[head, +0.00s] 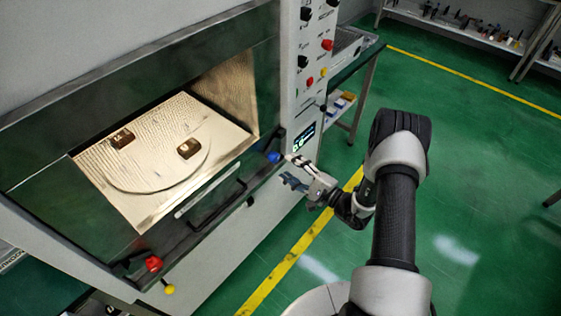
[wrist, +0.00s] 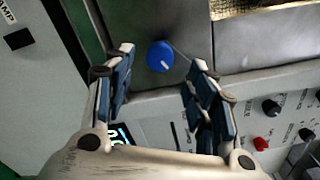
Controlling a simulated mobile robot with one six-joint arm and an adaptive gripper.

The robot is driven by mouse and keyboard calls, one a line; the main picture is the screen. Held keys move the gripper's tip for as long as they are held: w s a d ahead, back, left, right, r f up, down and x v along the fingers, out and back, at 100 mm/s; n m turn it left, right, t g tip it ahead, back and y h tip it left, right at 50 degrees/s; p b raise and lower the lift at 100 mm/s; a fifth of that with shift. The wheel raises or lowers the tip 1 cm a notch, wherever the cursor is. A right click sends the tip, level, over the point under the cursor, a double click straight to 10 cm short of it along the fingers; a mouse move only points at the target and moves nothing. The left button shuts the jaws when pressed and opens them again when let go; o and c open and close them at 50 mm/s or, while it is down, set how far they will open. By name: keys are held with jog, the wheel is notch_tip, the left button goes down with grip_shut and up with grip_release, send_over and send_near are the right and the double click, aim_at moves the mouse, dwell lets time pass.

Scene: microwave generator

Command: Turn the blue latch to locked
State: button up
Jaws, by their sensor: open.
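The blue latch (head: 274,157) is a round knob on the right end of the dark frame below the microwave chamber. In the wrist view the blue latch (wrist: 160,56) shows a short pale mark on its face and lies ahead, between the two fingers. My gripper (head: 287,170) is at the front of the machine, just right of the latch. In the wrist view my gripper (wrist: 160,75) is open with nothing between its fingers. The fingers appear apart from the latch.
A red knob (head: 153,263) and a yellow knob (head: 169,289) are at the frame's lower left. A dark handle (head: 217,204) runs along the front. The control panel (head: 310,85) has several knobs. Two brown blocks lie inside the chamber (head: 165,185). Green floor is clear to the right.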

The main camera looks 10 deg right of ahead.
jog(key=v, duration=0.5)
jog(key=shift+s+d, duration=0.2)
jog(key=shift+s, duration=0.1)
